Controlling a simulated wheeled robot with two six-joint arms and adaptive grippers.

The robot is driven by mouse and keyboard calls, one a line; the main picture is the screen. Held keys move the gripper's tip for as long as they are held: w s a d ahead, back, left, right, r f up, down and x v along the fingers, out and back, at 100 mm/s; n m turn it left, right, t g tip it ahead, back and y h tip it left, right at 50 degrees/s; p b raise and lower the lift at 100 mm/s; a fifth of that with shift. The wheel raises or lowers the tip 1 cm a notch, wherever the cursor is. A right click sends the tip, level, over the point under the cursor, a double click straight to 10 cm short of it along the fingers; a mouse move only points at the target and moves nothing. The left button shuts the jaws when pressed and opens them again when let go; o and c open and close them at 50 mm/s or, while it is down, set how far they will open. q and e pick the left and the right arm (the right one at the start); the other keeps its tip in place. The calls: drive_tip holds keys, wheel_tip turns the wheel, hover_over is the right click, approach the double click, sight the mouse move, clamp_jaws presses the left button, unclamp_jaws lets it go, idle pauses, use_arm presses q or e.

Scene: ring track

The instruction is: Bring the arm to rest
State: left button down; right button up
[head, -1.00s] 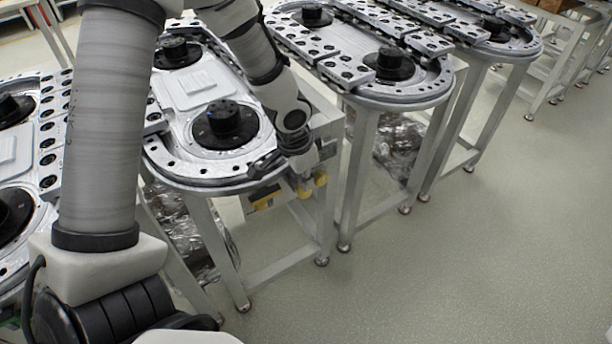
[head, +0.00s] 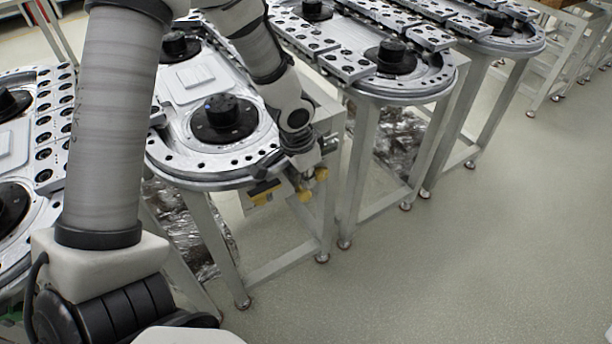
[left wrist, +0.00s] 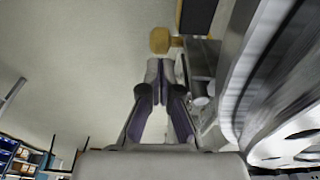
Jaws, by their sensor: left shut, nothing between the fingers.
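My left arm comes in from the upper left of the head view, and its left gripper (head: 268,167) is at the near end of the closest ring track (head: 185,179). In the left wrist view the left gripper (left wrist: 166,68) has its fingertips together with nothing between them. The curved metal rim of the track (left wrist: 245,75) runs along the right side of that view, apart from the fingertips. My right gripper is in neither view.
Yellow knobs (head: 306,196) stick out by the gripper; one (left wrist: 159,40) lies just beyond the fingertips in the wrist view. More ring tracks (head: 400,87) on metal legs stand behind. The floor (head: 470,250) at right is clear.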

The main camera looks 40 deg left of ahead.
use_arm(q)
drive_tip(key=r, duration=0.1)
drive_tip(key=r+p, duration=0.2)
drive_tip(key=shift+w+d+r, duration=0.1)
drive_tip(key=shift+w+r, duration=0.15)
drive_tip(key=shift+r, duration=0.1)
wheel_tip(320, 180, up, 8)
drive_tip(key=s+r, duration=0.1)
drive_tip(key=s, duration=0.1)
drive_tip(key=s+d+f+n+g, duration=0.2)
drive_tip(key=s+d+f+g, duration=0.1)
drive_tip(key=s+f, duration=1.1)
drive_tip(key=s+d+f+n+g, duration=0.1)
drive_tip(key=s+d+f+g, duration=0.15)
drive_tip(key=s+f, duration=1.1)
drive_tip(key=w+a+f+n+t, duration=0.1)
drive_tip(key=w+f+t, duration=0.1)
drive_tip(key=w, duration=0.6)
drive_tip(key=shift+f+n+t+y, duration=0.35)
drive_tip(key=shift+n+t+y, duration=0.05)
drive_tip(key=shift+t, duration=0.45)
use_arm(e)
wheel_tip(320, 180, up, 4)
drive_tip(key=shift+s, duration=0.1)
